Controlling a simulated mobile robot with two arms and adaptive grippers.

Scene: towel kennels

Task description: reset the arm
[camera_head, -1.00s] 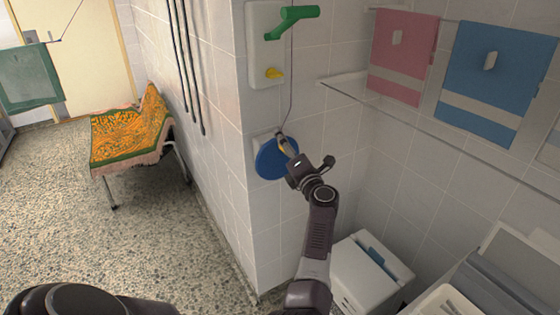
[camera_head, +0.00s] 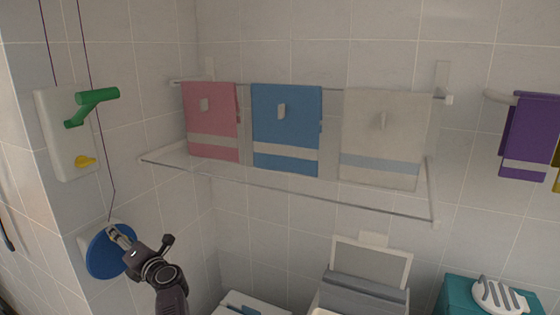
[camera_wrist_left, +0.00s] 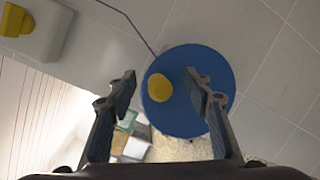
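My left gripper (camera_head: 118,236) is in front of a round blue disc (camera_head: 97,260) on the tiled wall, at the lower left of the head view. In the left wrist view, its two fingers (camera_wrist_left: 161,84) are apart. The yellow knob (camera_wrist_left: 160,90) of the blue disc (camera_wrist_left: 178,118) shows between them in the picture, nearer the left finger. I cannot tell whether a finger touches the knob or disc. My right gripper is not in view.
Above the disc is a white wall panel (camera_head: 52,115) with a green lever (camera_head: 92,103) and a yellow knob (camera_head: 85,161). A clear shelf (camera_head: 300,186) juts out below pink (camera_head: 211,122), blue (camera_head: 286,110) and white towels (camera_head: 385,125). A teal box (camera_head: 458,292) stands lower right.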

